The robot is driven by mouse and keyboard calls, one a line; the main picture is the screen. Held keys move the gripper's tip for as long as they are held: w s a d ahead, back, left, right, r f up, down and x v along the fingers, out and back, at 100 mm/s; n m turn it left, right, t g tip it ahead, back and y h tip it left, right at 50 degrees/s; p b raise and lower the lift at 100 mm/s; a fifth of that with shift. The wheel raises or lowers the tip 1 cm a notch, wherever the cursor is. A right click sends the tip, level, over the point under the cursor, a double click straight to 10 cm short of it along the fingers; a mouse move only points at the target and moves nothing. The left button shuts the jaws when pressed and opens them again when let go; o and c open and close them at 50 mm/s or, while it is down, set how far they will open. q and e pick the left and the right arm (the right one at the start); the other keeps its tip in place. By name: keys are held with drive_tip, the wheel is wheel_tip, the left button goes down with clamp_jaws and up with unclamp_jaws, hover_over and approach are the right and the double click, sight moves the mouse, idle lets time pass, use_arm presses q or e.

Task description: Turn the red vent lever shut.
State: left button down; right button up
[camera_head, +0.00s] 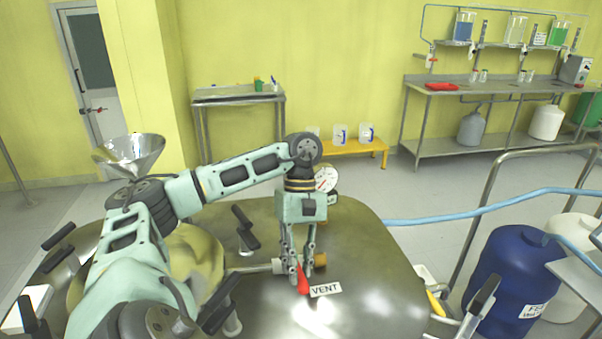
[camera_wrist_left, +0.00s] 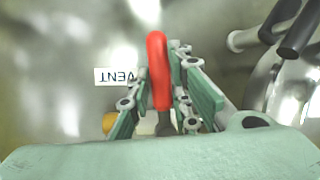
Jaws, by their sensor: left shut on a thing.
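The red vent lever (camera_head: 303,281) is on the steel reactor lid (camera_head: 365,270), beside a white VENT label (camera_head: 325,289). My left gripper (camera_head: 302,272) points down over the lever, with its fingers on either side of it. In the left wrist view the red lever (camera_wrist_left: 158,70) lies between the two finger pads of the gripper (camera_wrist_left: 160,95), which is shut on it. The VENT label (camera_wrist_left: 118,77) shows to the left there. The lower part of the lever is partly hidden by the fingers. My right gripper is not in view.
A pressure gauge (camera_head: 326,178) stands behind the gripper. Black-handled clamps (camera_head: 246,226) and a metal funnel (camera_head: 129,155) are at the left of the lid. A blue hose (camera_head: 470,212) runs off to the right, above a blue drum (camera_head: 512,275). The lid's front right is clear.

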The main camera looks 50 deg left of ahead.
use_arm(q)
drive_tip(key=shift+s+a+r+m, duration=0.1)
drive_tip(key=shift+a+m, duration=0.05)
drive_tip(key=shift+m, duration=0.25)
drive_tip(key=shift+s+m, duration=0.15)
drive_tip(key=shift+m, duration=0.15)
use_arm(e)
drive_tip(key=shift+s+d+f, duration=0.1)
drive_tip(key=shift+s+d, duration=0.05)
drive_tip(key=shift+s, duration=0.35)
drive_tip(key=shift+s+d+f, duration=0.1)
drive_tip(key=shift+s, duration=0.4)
use_arm(q)
drive_tip(key=c, duration=2)
unclamp_jaws()
drive_tip(key=o, duration=0.4)
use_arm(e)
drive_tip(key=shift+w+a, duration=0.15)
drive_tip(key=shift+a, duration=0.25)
use_arm(q)
drive_tip(key=shift+v, duration=5.9)
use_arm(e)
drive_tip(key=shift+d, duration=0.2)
